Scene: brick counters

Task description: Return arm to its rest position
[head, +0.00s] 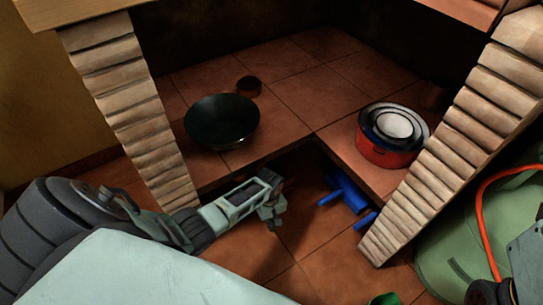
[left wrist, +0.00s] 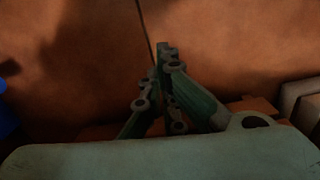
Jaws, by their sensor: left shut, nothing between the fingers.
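My left gripper (head: 272,207) reaches in from the left in the head view, low in front of the tiled shelf and between the two brick pillars. It is shut and empty. In the left wrist view its fingers (left wrist: 164,62) meet at the tips above orange-brown tiles. Part of my right arm shows at the lower right corner of the head view; its fingers cannot be made out.
A blue object (head: 346,190) lies below, right of the gripper.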

